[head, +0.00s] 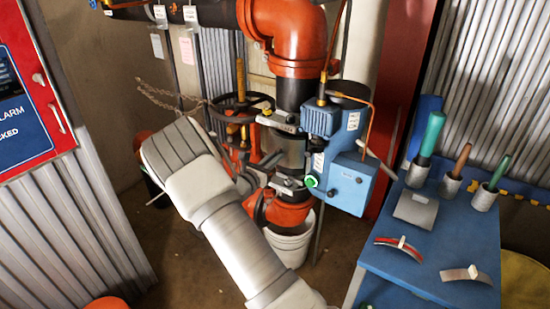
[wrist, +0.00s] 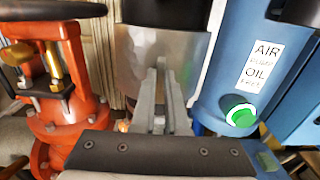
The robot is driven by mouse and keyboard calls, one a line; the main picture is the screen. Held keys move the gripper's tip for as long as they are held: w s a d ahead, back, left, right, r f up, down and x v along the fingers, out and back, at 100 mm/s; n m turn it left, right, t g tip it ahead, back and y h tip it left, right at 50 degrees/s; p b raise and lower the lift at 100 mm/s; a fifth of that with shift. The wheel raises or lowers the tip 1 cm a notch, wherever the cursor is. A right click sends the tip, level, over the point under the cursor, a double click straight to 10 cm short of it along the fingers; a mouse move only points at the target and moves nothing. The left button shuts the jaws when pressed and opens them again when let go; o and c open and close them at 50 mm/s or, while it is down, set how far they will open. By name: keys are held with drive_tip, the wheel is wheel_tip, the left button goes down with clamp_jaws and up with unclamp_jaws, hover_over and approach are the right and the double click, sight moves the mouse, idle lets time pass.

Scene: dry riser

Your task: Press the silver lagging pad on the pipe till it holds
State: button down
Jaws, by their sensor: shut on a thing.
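The silver lagging pad (wrist: 195,70) lies against the front of the dark upright pipe (wrist: 165,10) in the wrist view. In the head view the pad (head: 291,152) shows as a grey band between the orange elbow and the lower orange flange. My gripper (wrist: 161,75) is in front of the pad, with its two fingers close together. It is shut on the pad, apparently by a tab that the fingers hide. In the head view my gripper (head: 268,172) reaches the pipe from the lower left, and my arm hides part of the lower pipework.
A blue box (head: 351,183) with a green button stands close right of the pipe. An orange valve (wrist: 68,80) with a dark handwheel is close left. A white bucket (head: 290,246) stands below. The blue table (head: 385,282) at right holds curved pads and handled tools in cups.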

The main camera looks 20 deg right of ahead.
drive_tip(key=shift+w+d+r, duration=0.1)
drive_tip(key=shift+w+d, duration=0.15)
drive_tip(key=shift+d, duration=0.2)
idle(1.2)
drive_tip(key=c, duration=0.8)
unclamp_jaws()
drive_tip(key=shift+c, duration=0.2)
drive_tip(key=p+v, duration=0.1)
drive_tip(key=v, duration=1.6)
drive_tip(key=s+d+r+m+g+y+p, duration=0.2)
drive_tip(key=s+d+r+m+g+y, duration=0.1)
drive_tip(key=s+r+m+g, duration=0.35)
drive_tip(key=s+d+r+m+g+y+p, duration=0.2)
drive_tip(key=s+d+r+m+g, duration=0.15)
drive_tip(key=s+r+m, duration=0.4)
drive_tip(key=s+a+r+m+t+y+p, duration=0.2)
drive_tip(key=s+a+r+m+y, duration=0.2)
drive_tip(key=s+r+m+y, duration=0.1)
drive_tip(key=s+a+r+m+t+y+p, duration=0.2)
drive_tip(key=s+a+r+m+y, duration=0.3)
drive_tip(key=s, duration=0.5)
wheel_tip(320, 180, up, 3)
drive_tip(key=shift+s+f+m+t+p, duration=0.25)
drive_tip(key=shift+m+t+p, duration=0.15)
drive_tip(key=shift+t, duration=0.4)
